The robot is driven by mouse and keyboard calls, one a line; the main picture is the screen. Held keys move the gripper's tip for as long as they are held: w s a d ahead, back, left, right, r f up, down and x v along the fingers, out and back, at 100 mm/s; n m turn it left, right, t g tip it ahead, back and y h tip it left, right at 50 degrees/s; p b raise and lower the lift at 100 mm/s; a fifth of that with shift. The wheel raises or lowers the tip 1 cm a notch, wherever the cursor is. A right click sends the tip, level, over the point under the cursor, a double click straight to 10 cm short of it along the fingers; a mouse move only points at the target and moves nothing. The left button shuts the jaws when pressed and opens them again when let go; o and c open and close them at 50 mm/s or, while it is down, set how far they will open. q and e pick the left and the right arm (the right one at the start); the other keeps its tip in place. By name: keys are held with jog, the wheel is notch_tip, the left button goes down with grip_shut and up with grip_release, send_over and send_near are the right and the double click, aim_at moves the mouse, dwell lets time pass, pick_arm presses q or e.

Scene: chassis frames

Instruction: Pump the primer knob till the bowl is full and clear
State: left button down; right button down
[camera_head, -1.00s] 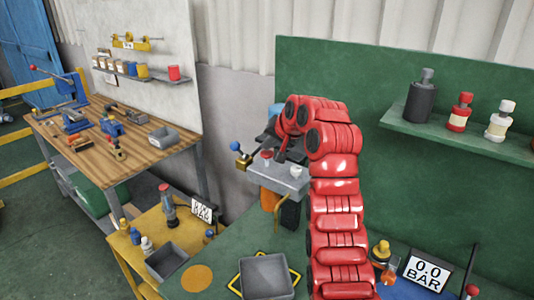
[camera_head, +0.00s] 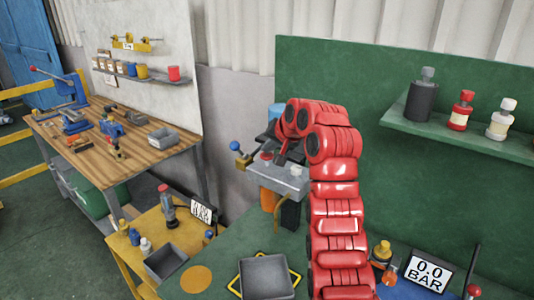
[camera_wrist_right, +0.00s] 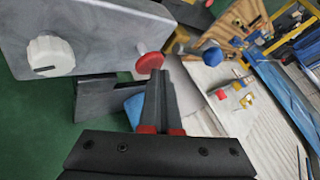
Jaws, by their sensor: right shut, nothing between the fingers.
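The grey filter head (camera_head: 262,174) stands at the back of the green bench, below the red arm. A red knob (camera_head: 267,156) sits on its top and also shows in the right wrist view (camera_wrist_right: 150,63). A white knob (camera_head: 296,170) is on the same head. An orange bowl (camera_head: 268,199) hangs under it; its fill and clearness cannot be made out. My right gripper (camera_head: 280,157) is shut and empty close to the red knob. In the right wrist view its closed fingers (camera_wrist_right: 170,72) end just beside the knob; contact cannot be told. My left gripper is out of view.
A blue-ended lever (camera_head: 236,147) sticks out left of the filter head. A grey tray (camera_head: 267,278) and a 0.0 BAR display (camera_head: 429,270) are at the front. A shelf with bottles (camera_head: 460,138) is at right.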

aim_at(268, 156)
jog(key=shift+f+b, duration=0.3)
jog(key=shift+f, duration=0.2)
jog(key=shift+r, duration=0.15)
dwell(0.4)
jog(key=shift+r+p, duration=0.35)
jog(key=shift+r, duration=1)
jog(key=shift+r+p, duration=0.7)
jog(key=shift+r, duration=1.8)
